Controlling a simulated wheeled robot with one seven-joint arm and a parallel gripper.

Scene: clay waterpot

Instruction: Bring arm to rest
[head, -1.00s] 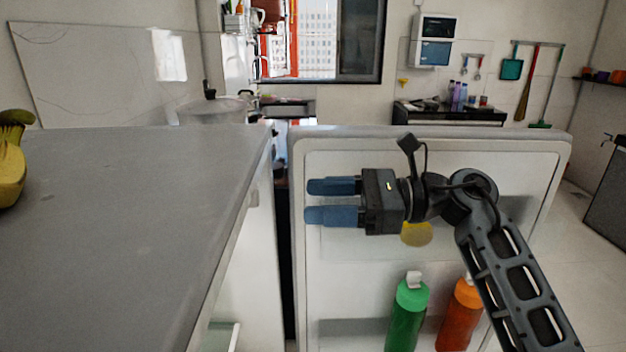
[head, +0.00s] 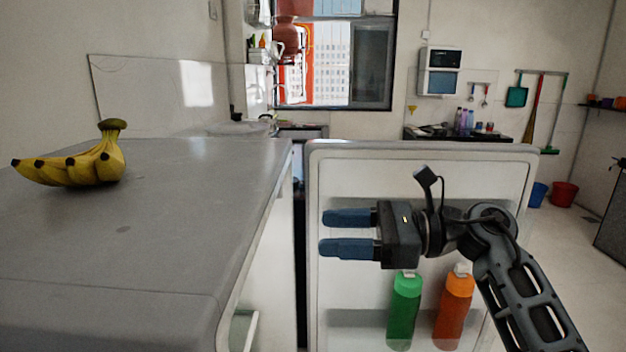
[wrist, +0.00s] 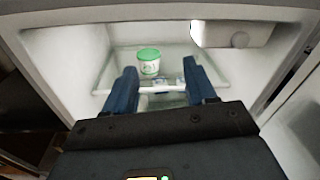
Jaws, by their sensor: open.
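My gripper (head: 322,232) is open and empty, with its two blue fingers pointing left in the head view. It hangs in front of the inner side of an open fridge door (head: 345,175). In the wrist view, my gripper (wrist: 162,85) faces the open fridge interior, with the fingers spread apart and nothing between them. A white tub with a green lid (wrist: 149,62) stands on a glass shelf (wrist: 115,72) beyond the fingertips.
The grey fridge top (head: 150,245) fills the left, with bananas (head: 80,165) on it. A green bottle (head: 403,312) and an orange bottle (head: 453,312) stand in the door rack below my gripper. A red bucket (head: 564,194) and open floor are at the right.

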